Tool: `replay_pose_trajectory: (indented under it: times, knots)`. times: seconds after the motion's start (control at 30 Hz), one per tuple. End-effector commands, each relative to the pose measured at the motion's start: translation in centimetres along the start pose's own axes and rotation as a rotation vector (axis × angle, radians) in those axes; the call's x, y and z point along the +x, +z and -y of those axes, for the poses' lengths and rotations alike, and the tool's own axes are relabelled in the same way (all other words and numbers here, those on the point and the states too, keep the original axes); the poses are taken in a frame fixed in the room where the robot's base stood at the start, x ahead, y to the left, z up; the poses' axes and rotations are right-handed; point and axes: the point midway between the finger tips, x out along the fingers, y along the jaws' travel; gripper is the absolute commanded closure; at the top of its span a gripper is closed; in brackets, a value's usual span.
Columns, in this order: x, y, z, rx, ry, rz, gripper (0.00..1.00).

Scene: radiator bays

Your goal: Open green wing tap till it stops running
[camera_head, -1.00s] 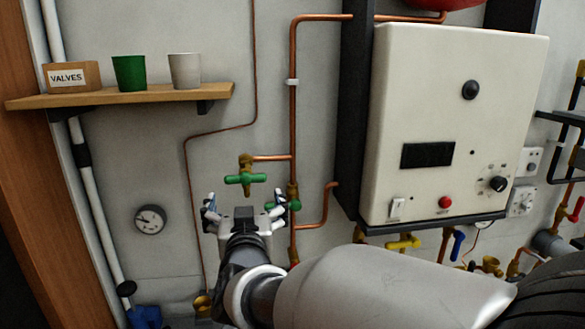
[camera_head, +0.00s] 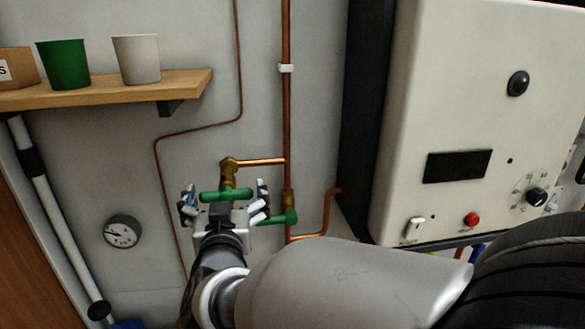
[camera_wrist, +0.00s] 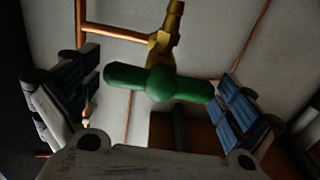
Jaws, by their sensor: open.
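The green wing tap (camera_head: 227,196) sits on a brass fitting (camera_head: 229,170) at the end of a short copper branch pipe. In the wrist view its green wing handle (camera_wrist: 160,83) lies nearly level, with the brass body behind it. My gripper (camera_head: 225,196) is open, with one finger on each side of the handle. In the wrist view the finger pads stand left and right of the wing ends; I cannot tell whether they touch. No water shows at the tap. A second green handle (camera_head: 285,217) is on the vertical pipe just right of my gripper.
A cream boiler panel (camera_head: 470,115) with knob and buttons stands at the right. A vertical copper pipe (camera_head: 286,110) runs beside the tap. A wooden shelf (camera_head: 120,92) holds a green cup (camera_head: 64,64) and a white cup (camera_head: 136,59). A gauge (camera_head: 122,231) is on the wall.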

Motion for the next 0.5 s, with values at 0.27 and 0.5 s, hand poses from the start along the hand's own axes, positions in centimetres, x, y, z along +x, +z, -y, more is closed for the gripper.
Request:
replay_pose_trajectory:
  times: [0.27, 0.5]
  knots:
    - [-0.02, 0.03, 0.01, 0.000, 0.000, 0.001, 0.02]
    - [-0.01, 0.03, 0.00, 0.000, 0.000, 0.001, 0.18]
